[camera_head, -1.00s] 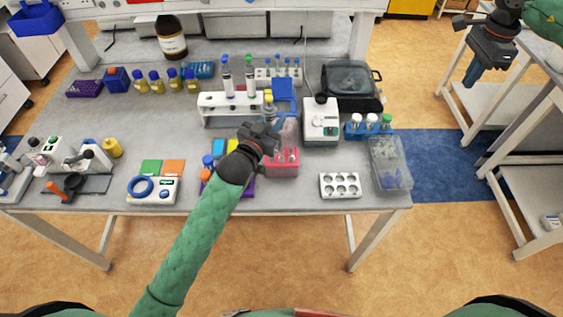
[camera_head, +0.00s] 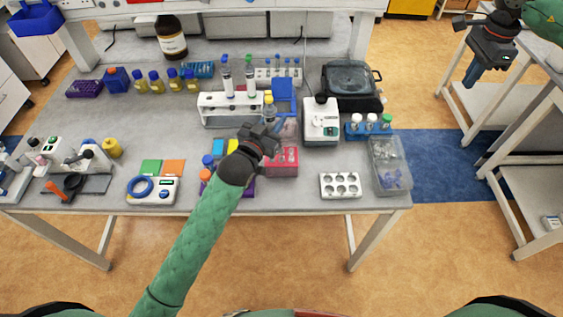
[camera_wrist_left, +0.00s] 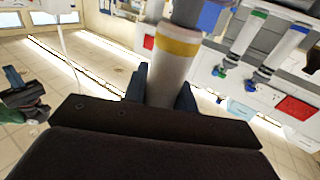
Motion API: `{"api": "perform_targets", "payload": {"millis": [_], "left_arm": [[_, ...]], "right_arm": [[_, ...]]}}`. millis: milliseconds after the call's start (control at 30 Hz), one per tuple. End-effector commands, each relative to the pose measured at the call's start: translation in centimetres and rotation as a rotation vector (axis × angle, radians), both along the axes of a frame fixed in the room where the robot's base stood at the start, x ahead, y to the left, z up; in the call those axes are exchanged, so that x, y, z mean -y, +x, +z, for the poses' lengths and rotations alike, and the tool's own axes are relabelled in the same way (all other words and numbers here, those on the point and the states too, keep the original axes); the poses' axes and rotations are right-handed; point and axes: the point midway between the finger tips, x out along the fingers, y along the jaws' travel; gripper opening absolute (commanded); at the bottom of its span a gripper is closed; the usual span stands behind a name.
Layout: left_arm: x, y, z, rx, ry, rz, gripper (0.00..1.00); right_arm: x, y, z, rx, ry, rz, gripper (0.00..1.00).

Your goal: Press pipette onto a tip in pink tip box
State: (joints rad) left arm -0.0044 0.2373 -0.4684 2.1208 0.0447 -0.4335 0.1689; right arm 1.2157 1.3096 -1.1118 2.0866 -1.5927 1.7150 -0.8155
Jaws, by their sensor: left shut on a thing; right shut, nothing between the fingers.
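My left gripper (camera_head: 268,135) is over the middle of the bench, shut on the pipette (camera_head: 269,112). The pipette's yellow band and white body also show close up in the left wrist view (camera_wrist_left: 174,72). The pink tip box (camera_head: 283,162) stands on the bench just below and right of the gripper. The gripper and arm hide part of the box, and I cannot see the pipette's lower end or whether it touches a tip. My right gripper (camera_head: 472,77) is at the upper right, away from the bench, shut and empty.
A white tube rack (camera_head: 230,118) stands behind the gripper, and a white device (camera_head: 321,122) is right of it. A white well plate (camera_head: 340,186) and a clear bin (camera_head: 390,178) lie to the right. A purple rack (camera_head: 248,187) is partly behind my arm.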

Motion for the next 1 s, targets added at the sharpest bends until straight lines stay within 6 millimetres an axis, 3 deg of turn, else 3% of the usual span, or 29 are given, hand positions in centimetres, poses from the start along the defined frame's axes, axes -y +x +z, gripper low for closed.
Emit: {"api": "perform_targets", "payload": {"millis": [1000], "left_arm": [[0.01, -0.01, -0.66, -0.002, 0.001, 0.000, 0.00]], "right_arm": [[0.00, 0.00, -0.25, 0.000, 0.000, 0.000, 0.00]]}}
